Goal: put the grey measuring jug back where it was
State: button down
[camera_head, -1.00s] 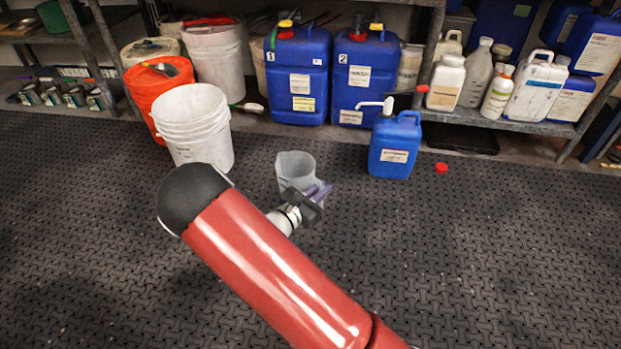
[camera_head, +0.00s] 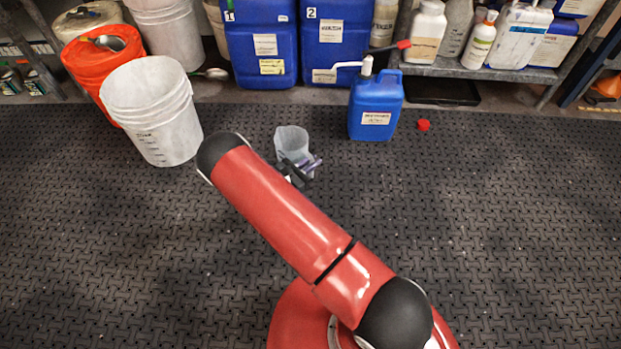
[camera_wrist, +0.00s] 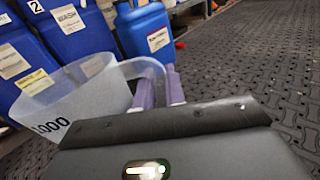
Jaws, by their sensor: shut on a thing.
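The grey measuring jug (camera_head: 292,143) is a translucent cup near the middle of the head view, between the white bucket and the small blue canister. It also fills the left of the wrist view (camera_wrist: 78,98), with part of a printed number on its side. My gripper (camera_head: 306,165) is at the jug's near right side. In the wrist view its purple fingers (camera_wrist: 160,92) are shut on the jug's handle (camera_wrist: 146,68). The jug looks close to upright in the head view. Its base is partly hidden, and I cannot tell whether it touches the floor.
A white bucket (camera_head: 150,112) stands to the left, with an orange bucket (camera_head: 88,68) behind it. A small blue canister (camera_head: 375,108) with a pump stands to the right, beside a red cap (camera_head: 423,125). Large blue drums (camera_head: 262,50) line the back. The dark mat (camera_head: 500,240) is clear at right.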

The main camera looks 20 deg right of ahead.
aim_at(311, 177)
notch_tip(311, 177, down, 8)
jog(key=shift+r+b, duration=0.2)
jog(key=shift+b, duration=0.45)
jog(key=shift+f+b, duration=0.25)
jog(key=shift+b, duration=0.05)
jog(key=c, duration=1.5)
grip_release()
jog(key=shift+r, duration=0.1)
